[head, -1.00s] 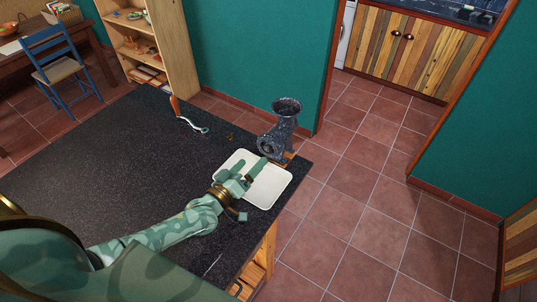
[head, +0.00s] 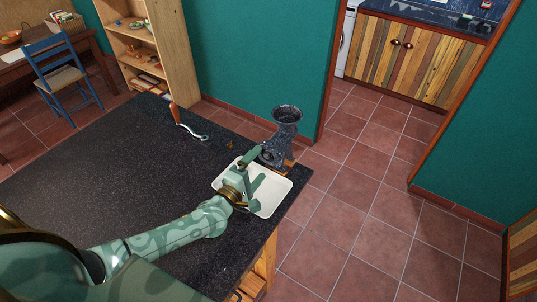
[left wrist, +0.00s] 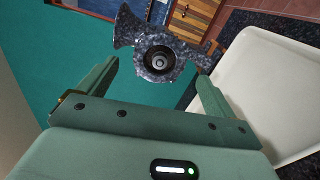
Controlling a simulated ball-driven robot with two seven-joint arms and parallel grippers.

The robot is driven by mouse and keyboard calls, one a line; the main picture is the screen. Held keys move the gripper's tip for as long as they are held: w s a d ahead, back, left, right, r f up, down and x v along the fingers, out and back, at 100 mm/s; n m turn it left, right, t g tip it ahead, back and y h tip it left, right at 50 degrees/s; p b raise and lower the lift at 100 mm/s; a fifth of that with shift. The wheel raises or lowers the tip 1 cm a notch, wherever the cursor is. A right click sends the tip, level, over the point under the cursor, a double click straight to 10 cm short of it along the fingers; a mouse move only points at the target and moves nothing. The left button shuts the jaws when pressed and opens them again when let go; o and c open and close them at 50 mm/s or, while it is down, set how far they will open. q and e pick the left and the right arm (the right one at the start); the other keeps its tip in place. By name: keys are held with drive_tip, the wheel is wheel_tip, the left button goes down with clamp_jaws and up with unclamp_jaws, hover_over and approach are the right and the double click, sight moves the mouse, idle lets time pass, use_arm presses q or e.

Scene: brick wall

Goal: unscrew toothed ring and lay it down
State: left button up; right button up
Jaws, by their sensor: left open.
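A dark speckled meat grinder (head: 285,128) stands upright at the far right corner of the black table. In the left wrist view the grinder (left wrist: 128,30) shows its round mouth (left wrist: 159,61) facing the camera, with a dark rim around a lighter centre. Teeth on a ring there are too small to tell. My left gripper (head: 257,165) is open and empty, its fingers pointing at the mouth. In the left wrist view the mouth lies between the fingers (left wrist: 157,72) but beyond their tips, apparently apart. My right gripper is out of view.
A white tray (head: 268,205) lies under my left gripper, in front of the grinder. A crank with an orange handle (head: 176,114) and a small brass piece (head: 230,145) lie left of the grinder. The table's left part (head: 100,165) is clear.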

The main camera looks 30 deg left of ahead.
sight(266, 157)
use_arm(q)
drive_tip(key=shift+w+d+b, duration=0.2)
drive_tip(key=shift+w+b, duration=0.1)
drive_tip(key=shift+w, duration=0.85)
drive_tip(key=shift+w+d+b, duration=0.15)
drive_tip(key=shift+w+b, duration=0.1)
drive_tip(key=shift+w, duration=0.85)
drive_tip(key=c, duration=1)
drive_tip(key=n, duration=0.1)
drive_tip(key=n+b, duration=0.1)
drive_tip(key=n, duration=0.1)
drive_tip(key=shift+a+f+n, duration=0.1)
drive_tip(key=shift+f+n, duration=0.15)
drive_tip(key=shift+n, duration=0.05)
drive_tip(key=shift+c, duration=0.3)
drive_tip(key=n+b, duration=0.2)
drive_tip(key=n, duration=0.4)
drive_tip(key=n+b, duration=0.2)
drive_tip(key=n, duration=0.5)
drive_tip(key=shift+s+r, duration=0.2)
